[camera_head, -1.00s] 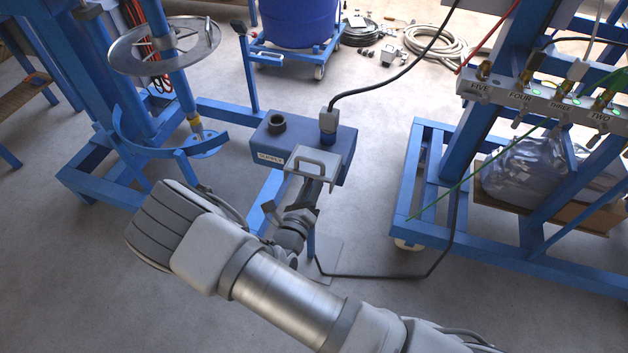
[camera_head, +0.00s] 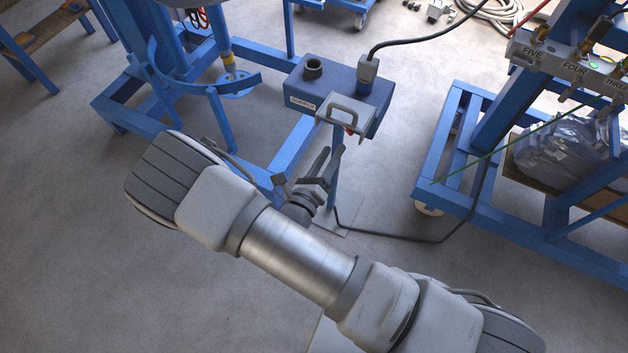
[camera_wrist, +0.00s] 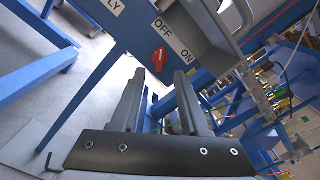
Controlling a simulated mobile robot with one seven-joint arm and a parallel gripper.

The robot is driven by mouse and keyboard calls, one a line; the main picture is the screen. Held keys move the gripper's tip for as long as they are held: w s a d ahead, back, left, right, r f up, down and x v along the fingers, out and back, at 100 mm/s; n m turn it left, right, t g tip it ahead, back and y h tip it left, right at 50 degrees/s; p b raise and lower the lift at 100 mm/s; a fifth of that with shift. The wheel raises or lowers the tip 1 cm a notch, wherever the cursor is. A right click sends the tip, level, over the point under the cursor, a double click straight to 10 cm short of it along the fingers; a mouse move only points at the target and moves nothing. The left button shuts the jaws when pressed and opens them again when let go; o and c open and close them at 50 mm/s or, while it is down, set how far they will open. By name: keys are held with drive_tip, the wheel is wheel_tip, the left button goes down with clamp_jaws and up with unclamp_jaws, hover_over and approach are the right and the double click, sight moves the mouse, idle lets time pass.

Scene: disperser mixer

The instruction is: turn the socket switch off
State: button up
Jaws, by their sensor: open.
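The blue socket box (camera_head: 326,83) stands on a post, with a grey handled cover (camera_head: 345,112) on its front. The red switch (camera_wrist: 160,58) is on the box's face, beside a white OFF/ON label (camera_wrist: 173,39) in the wrist view. A bit of the red switch (camera_head: 349,130) also shows below the cover in the head view. My gripper (camera_head: 329,161) is open and empty, just below and in front of the box. In the wrist view my gripper's fingers (camera_wrist: 160,84) point toward the switch, which appears between and beyond their tips, apparently not touching. I cannot tell the switch's exact setting.
A grey plug (camera_head: 368,71) with a black cable sits in the box's top. A blue frame (camera_head: 455,140) with labelled valves stands right. The blue mixer frame (camera_head: 140,120) stands left. Open floor lies in front.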

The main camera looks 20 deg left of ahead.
drive_tip(key=s, duration=0.9)
drive_tip(key=shift+s+a, duration=0.3)
drive_tip(key=shift+a, duration=0.05)
